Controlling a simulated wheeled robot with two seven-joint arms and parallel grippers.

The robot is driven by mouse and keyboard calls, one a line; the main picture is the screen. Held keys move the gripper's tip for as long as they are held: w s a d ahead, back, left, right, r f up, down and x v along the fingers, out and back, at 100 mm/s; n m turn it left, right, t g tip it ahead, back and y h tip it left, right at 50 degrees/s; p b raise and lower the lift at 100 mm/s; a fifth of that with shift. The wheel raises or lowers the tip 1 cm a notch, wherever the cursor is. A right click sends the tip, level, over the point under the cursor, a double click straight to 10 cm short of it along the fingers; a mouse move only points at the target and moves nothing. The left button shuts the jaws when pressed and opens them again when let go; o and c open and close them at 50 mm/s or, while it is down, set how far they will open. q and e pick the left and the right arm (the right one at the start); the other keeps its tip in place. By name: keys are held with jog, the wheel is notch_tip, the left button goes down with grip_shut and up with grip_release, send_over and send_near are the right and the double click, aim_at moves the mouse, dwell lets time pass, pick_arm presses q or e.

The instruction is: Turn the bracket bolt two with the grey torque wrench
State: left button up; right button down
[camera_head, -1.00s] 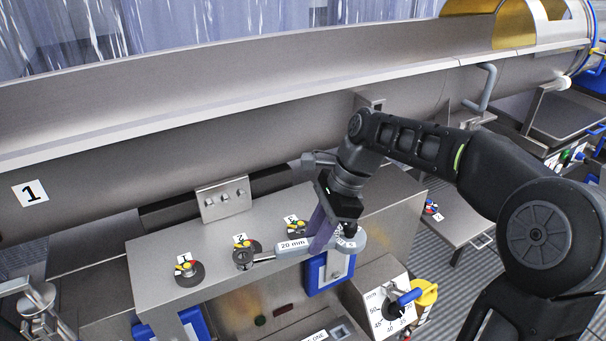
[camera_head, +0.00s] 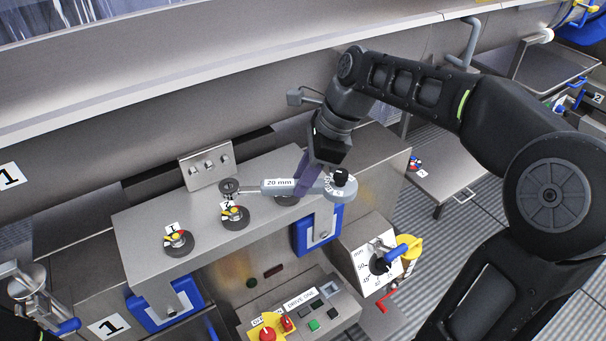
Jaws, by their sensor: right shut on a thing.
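The grey torque wrench (camera_head: 262,187), labelled 20 mm, lies roughly level above the steel cabinet top. My right gripper (camera_head: 306,182) is shut on it near its thick right end. Its ring head (camera_head: 228,187) points left and appears just beyond the round fitting labelled 2 (camera_head: 233,214), near the lower right corner of the bracket plate (camera_head: 207,166). The plate carries three small bolts in a row; the ring appears apart from them. I see no number on these bolts, so I cannot tell which is bolt two. My left gripper is out of view.
Fitting 1 (camera_head: 178,241) stands to the left on the cabinet top (camera_head: 140,226). Another fitting is mostly hidden under the wrench. A control box (camera_head: 318,311), a dial panel (camera_head: 374,267) and blue-framed parts (camera_head: 316,231) lie in front. The long steel drum (camera_head: 110,100) runs behind.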

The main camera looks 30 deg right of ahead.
jog(key=shift+f, duration=1.9)
jog(key=s+a+f+m+t+h+b, duration=0.2)
jog(key=s+a+m+b, duration=0.5)
jog(key=a+m, duration=0.1)
jog(key=shift+s+a+f+m, duration=0.15)
jog(key=shift+a+f+m, duration=0.05)
jog(key=shift+f+m, duration=0.1)
dwell(0.8)
jog(key=shift+r, duration=0.15)
notch_tip(320, 180, up, 6)
jog(key=p, duration=0.4)
jog(key=shift+p, duration=0.3)
dwell(0.5)
